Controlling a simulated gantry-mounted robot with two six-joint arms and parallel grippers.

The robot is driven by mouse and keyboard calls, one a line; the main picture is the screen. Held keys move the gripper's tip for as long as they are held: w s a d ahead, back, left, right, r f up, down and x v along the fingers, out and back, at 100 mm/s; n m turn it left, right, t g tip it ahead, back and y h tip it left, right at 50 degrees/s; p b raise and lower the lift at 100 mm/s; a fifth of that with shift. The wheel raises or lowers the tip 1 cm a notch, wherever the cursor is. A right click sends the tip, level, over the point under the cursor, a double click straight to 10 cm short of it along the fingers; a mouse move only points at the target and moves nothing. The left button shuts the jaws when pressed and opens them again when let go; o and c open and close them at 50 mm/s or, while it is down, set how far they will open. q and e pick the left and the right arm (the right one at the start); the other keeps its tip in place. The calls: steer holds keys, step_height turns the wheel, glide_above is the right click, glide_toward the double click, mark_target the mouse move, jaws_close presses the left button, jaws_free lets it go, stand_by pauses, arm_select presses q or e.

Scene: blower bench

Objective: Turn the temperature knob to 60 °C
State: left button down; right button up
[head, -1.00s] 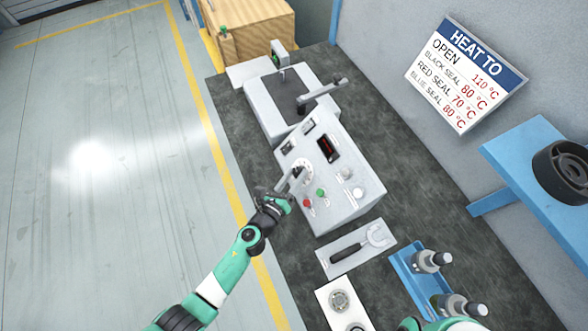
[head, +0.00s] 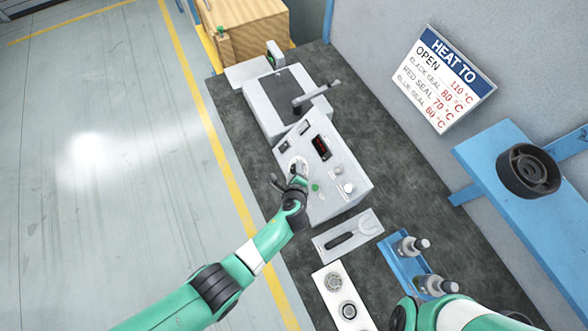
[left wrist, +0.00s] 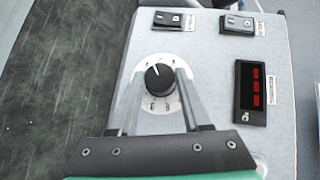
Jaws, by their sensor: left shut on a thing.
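The round black temperature knob (left wrist: 159,77) sits on a pale dial plate (left wrist: 161,105) on the grey control box (head: 342,170). Its white pointer mark points up and slightly left in the left wrist view. The dial's numbers are too small to read. My left gripper (left wrist: 160,82) is shut on the knob, one finger on each side. In the head view, my left gripper (head: 296,176) is at the dial and covers most of the knob. My right gripper is not in view; only part of my right arm shows at the lower right.
A wall sign (head: 443,80) lists heating temperatures.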

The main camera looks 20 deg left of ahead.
arm_select(q)
steer(key=shift+n+g, duration=0.9)
steer(key=shift+n, duration=0.1)
steer(key=shift+c, duration=1.8)
jaws_free()
steer(key=shift+w, duration=0.1)
steer(key=shift+r, duration=0.25)
steer(key=p+v, duration=1.1)
steer(key=p, duration=0.2)
steer(key=shift+d, duration=0.15)
